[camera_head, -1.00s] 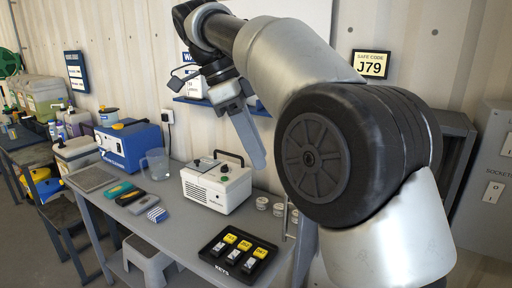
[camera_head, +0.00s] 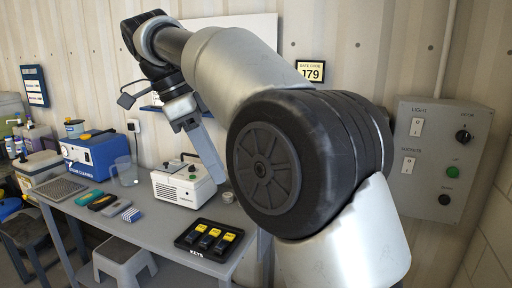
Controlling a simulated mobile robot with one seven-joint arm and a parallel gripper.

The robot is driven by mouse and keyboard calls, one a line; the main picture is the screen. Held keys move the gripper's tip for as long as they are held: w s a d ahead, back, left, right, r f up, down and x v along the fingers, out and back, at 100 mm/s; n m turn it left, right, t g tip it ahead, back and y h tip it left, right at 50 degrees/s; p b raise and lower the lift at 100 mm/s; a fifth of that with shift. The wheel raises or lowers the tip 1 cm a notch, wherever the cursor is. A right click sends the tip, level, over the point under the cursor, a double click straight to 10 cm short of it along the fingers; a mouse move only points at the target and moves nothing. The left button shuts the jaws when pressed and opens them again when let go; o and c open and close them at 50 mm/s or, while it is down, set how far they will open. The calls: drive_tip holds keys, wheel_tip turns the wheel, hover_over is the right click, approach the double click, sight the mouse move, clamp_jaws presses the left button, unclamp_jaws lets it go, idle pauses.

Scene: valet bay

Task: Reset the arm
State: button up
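My arm fills the middle and right of the head view, rising from the lower right and bending over the bench. My gripper (camera_head: 205,148) hangs at its far end, above and behind the white box-shaped device. The bench (camera_head: 150,232) is grey and stands along the wall below the arm.
On the bench are a white device (camera_head: 180,188), a black key tray (camera_head: 208,240), a clear jug (camera_head: 125,172) and a blue steam cleaner (camera_head: 95,155). A control panel (camera_head: 438,160) with switches is on the right wall. A grey stool (camera_head: 122,262) stands below.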

drive_tip(key=s+d+n+t+y, duration=0.1)
drive_tip(key=s+d+n, duration=0.25)
drive_tip(key=d, duration=0.35)
drive_tip(key=s+d+n+t+y, duration=0.1)
drive_tip(key=s+d+n, duration=0.1)
drive_tip(key=d+n, duration=0.4)
drive_tip(key=s+d+f+n+t+y+p, duration=0.1)
drive_tip(key=s+d+f+n+t+y, duration=0.1)
drive_tip(key=s+d+f+n, duration=0.4)
drive_tip(key=s+d+f+t, duration=0.1)
drive_tip(key=s+d+f, duration=0.2)
drive_tip(key=s+f, duration=0.2)
drive_tip(key=shift+s+d+f, duration=0.25)
drive_tip(key=shift+s+f, duration=0.15)
drive_tip(key=shift+f, duration=0.35)
